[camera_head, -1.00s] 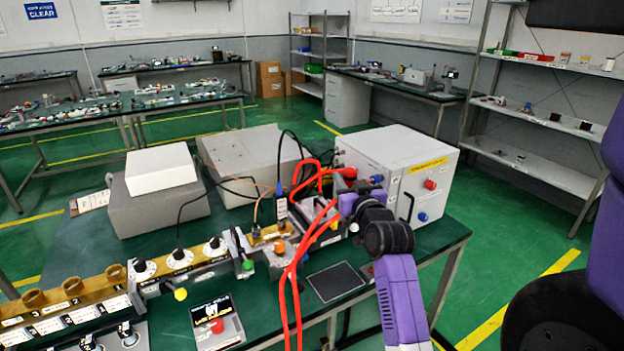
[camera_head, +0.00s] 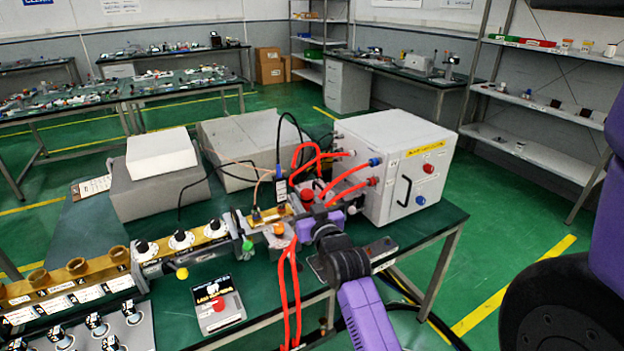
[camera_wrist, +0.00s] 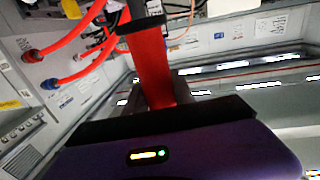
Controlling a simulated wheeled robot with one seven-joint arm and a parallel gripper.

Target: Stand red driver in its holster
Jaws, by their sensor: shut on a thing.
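My gripper (camera_head: 318,222) is at the front of the bench, left of the white cabinet. In the wrist view a red handle (camera_wrist: 150,68), which looks like the red driver, rises from between my purple gripper's black pads, with a black band across its upper part. My gripper is shut on it. In the head view a short red cylinder (camera_head: 307,197) shows just beyond the gripper; I cannot tell whether it is the driver. A small dark block with a label (camera_head: 384,250) at the bench's right edge may be the holster; its opening is not clear.
The white cabinet (camera_head: 398,150) stands close on the right, with red hoses (camera_head: 345,190) crossing near the gripper. More red hoses hang in front (camera_head: 284,300). A metal waveguide row (camera_head: 180,250) runs left. A boxed red button (camera_head: 218,305) sits at the front.

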